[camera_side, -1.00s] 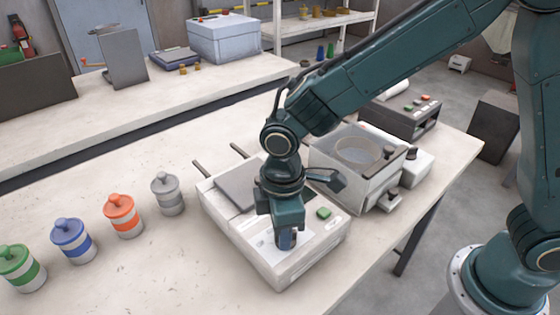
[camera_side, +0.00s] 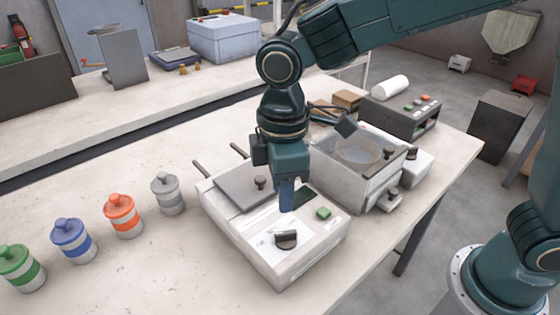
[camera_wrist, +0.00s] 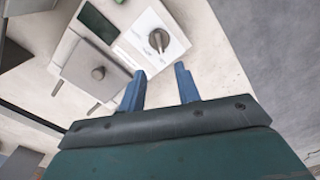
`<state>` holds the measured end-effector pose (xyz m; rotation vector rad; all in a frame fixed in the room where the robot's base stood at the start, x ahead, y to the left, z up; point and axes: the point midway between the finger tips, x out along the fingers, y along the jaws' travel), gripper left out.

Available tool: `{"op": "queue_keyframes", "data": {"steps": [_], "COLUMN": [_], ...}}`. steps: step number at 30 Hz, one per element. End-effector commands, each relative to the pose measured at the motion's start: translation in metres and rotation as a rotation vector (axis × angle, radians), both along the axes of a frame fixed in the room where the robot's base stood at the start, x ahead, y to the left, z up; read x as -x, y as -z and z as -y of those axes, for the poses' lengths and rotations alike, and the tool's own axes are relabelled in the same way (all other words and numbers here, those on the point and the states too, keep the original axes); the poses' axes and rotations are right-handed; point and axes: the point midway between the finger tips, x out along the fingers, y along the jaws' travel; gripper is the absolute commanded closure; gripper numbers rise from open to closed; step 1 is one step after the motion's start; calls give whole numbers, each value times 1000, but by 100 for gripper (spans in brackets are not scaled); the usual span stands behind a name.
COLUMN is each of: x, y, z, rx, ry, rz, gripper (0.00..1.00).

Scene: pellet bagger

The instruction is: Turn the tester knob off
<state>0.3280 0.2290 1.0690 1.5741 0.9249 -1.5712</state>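The tester (camera_side: 270,262) is a white box on the bench with a grey lid plate, a small dark screen and a green button (camera_side: 323,213). Its dark knob (camera_side: 286,239) sits on a white label panel near the front corner. In the wrist view the knob (camera_wrist: 159,40) shows a dark grip bar, beyond the fingertips. My gripper (camera_side: 288,196) hangs above the tester, up and clear of the knob. In the wrist view its two blue fingers (camera_wrist: 160,86) stand apart with nothing between them.
Several lidded canisters, including a grey one (camera_side: 168,194) and an orange one (camera_side: 123,216), stand left of the tester. A machine with a clear bowl (camera_side: 358,152) stands close on the right. The bench front is clear.

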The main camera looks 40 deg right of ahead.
Motion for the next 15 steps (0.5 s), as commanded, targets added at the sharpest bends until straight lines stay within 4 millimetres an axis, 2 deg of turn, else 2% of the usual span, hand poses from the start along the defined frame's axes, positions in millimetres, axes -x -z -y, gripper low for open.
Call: {"op": "queue_keyframes", "data": {"steps": [1, 6, 15], "x": [0, 0, 0], "y": [-9, -27, -37], "z": [0, 0, 0], "rx": [-3, -1, -1], "ry": [0, 0, 0], "rz": [4, 2, 0], "gripper": [67, 67, 67]}}
